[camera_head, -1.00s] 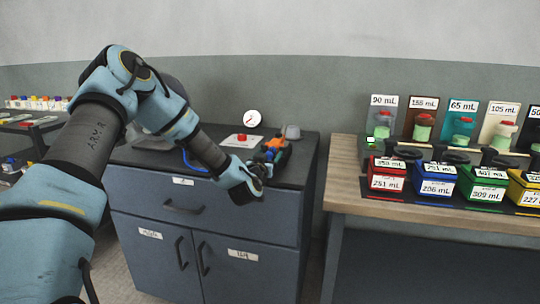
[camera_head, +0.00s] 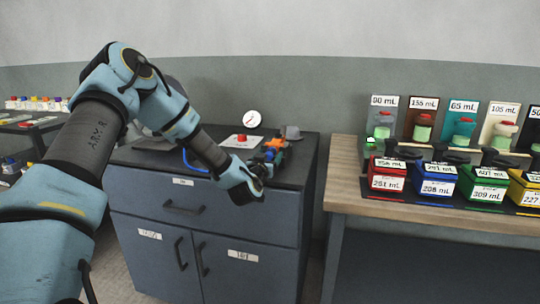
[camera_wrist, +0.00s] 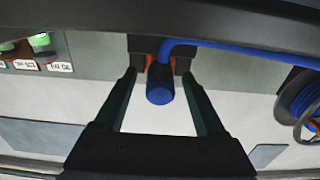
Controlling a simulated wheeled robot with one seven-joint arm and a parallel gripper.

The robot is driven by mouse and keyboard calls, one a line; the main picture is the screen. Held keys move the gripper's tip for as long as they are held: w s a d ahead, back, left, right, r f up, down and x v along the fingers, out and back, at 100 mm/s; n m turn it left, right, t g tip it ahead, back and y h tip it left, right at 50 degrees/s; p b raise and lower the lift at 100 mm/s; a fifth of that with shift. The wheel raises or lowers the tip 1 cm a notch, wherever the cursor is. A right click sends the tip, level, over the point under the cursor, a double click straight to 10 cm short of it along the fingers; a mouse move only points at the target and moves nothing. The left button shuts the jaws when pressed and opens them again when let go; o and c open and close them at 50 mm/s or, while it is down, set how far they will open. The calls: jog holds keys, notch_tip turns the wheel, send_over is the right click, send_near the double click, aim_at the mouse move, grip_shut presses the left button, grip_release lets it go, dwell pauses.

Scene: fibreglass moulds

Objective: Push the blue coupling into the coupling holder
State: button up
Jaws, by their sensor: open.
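In the wrist view the blue coupling (camera_wrist: 160,86) is a short dark-blue cylinder between the two fingers of my gripper (camera_wrist: 159,76). The fingers are open, with a visible gap on each side of the coupling. Behind it is the coupling holder (camera_wrist: 181,64), dark with orange parts. The coupling is lined up with the holder; I cannot tell how deep it sits. In the head view my gripper (camera_head: 262,169) is just in front of the orange part of the holder (camera_head: 275,143) on the dark counter. The coupling is not clearly seen there.
A blue hose (camera_wrist: 235,49) runs right from near the holder to a coiled reel (camera_wrist: 302,100). On the counter (camera_head: 300,168) are a red button (camera_head: 241,137), a round gauge (camera_head: 252,118) and a grey piece (camera_head: 292,132). A wooden bench (camera_head: 345,190) with labelled containers stands right.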

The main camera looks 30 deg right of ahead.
dwell(0.5)
grip_shut()
dwell(0.4)
jog(key=shift+a, duration=0.1)
dwell(0.3)
jog(key=shift+b+v, duration=0.65)
jog(key=shift+v, duration=2.3)
